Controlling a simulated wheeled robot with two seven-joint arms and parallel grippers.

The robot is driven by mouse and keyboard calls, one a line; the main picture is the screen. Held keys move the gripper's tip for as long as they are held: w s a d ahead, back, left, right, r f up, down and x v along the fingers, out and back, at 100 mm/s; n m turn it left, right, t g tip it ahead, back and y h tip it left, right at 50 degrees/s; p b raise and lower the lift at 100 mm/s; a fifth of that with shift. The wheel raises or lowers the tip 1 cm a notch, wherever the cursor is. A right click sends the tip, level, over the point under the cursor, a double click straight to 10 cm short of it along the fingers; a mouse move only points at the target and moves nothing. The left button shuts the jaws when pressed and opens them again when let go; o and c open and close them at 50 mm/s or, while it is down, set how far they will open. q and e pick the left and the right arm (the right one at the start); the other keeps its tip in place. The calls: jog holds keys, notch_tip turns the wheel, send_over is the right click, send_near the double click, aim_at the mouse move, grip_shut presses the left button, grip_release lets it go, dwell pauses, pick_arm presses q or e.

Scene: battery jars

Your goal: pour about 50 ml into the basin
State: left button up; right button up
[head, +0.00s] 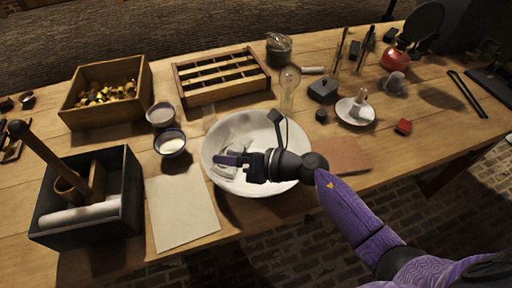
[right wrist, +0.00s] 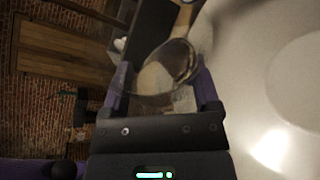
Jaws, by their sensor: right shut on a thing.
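The white basin (head: 284,186) is a wide round bowl near the table's front edge. It fills the right side of the right wrist view (right wrist: 270,60). My right gripper (head: 232,163) is over the left part of the basin. It is shut on a clear glass vessel (right wrist: 165,75), which sits between its two fingers in the right wrist view. The vessel looks tilted there; a pale patch shows in or through it, and I cannot tell how much it holds. My left gripper is not in view.
Two small bowls (head: 171,143) and a pale sheet (head: 182,210) lie left of the basin. A dark box (head: 128,205) and a wooden box of brass pieces (head: 78,118) stand farther left. A slatted rack (head: 222,76) and glass flask (head: 289,88) stand behind. A brown mat (head: 345,156) lies right.

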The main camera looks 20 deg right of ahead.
jog(key=shift+f+m+b, duration=0.35)
jog(key=shift+m+b, duration=0.05)
jog(key=shift+m, duration=0.1)
jog(key=shift+a+r+y, duration=0.1)
jog(key=shift+r+y, duration=0.1)
jog(key=shift+y, duration=0.1)
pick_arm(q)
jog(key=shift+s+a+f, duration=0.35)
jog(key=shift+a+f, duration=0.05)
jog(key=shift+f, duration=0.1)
pick_arm(e)
jog(key=shift+m, duration=0.3)
jog(key=shift+r+m, duration=0.35)
jog(key=shift+m, duration=0.05)
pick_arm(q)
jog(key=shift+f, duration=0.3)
pick_arm(e)
jog(key=shift+f+m+y, duration=0.2)
jog(key=shift+m+y, duration=0.1)
jog(key=shift+y, duration=0.1)
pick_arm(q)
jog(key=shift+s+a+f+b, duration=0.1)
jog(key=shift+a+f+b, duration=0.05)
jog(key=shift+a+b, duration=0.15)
pick_arm(e)
jog(key=shift+m, duration=0.3)
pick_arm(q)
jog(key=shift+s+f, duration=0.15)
pick_arm(e)
jog(key=shift+f, duration=0.1)
